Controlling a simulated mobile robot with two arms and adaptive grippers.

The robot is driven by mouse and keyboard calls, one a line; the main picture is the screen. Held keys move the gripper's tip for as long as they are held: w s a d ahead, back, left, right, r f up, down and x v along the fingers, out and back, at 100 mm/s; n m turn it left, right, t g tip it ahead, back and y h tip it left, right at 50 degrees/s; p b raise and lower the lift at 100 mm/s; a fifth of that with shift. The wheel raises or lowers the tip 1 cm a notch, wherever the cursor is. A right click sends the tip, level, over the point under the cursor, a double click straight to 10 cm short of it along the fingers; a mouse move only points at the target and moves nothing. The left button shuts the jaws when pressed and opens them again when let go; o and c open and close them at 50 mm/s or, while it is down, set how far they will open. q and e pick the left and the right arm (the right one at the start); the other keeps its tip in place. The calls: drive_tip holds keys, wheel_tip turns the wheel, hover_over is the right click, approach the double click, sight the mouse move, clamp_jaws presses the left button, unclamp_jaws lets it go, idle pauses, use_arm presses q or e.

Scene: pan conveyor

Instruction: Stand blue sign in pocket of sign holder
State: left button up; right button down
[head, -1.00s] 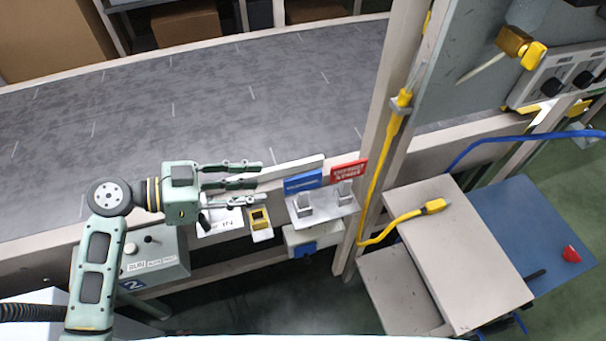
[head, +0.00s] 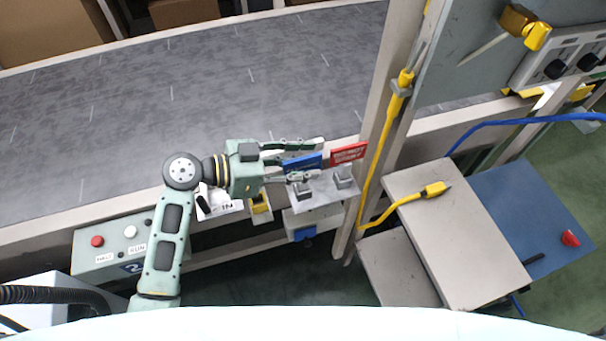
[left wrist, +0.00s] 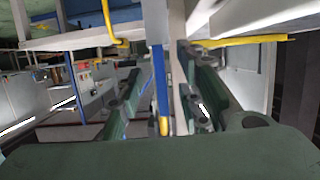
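The blue sign (head: 303,162) is at the left end of the sign holder (head: 323,192), a grey plate with two metal pocket blocks. It appears behind the left block; I cannot tell whether its lower edge is in that pocket. The red sign (head: 349,153) is at the right block. My left gripper (head: 318,160) reaches in from the left, open, with one finger behind the blue sign and one in front. In the left wrist view the blue sign (left wrist: 158,82) shows as a thin edge between the spread fingers, with a gap at the left finger. My right gripper is out of view.
The grey conveyor (head: 200,100) lies behind. An upright post with a yellow cable (head: 376,180) stands right of the holder. A control box with buttons (head: 117,245) is at left. A grey-topped cart (head: 460,250) stands at right.

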use_arm(q)
drive_tip(key=shift+w+d+f, duration=0.1)
drive_tip(key=shift+d, duration=0.05)
clamp_jaws()
idle(0.5)
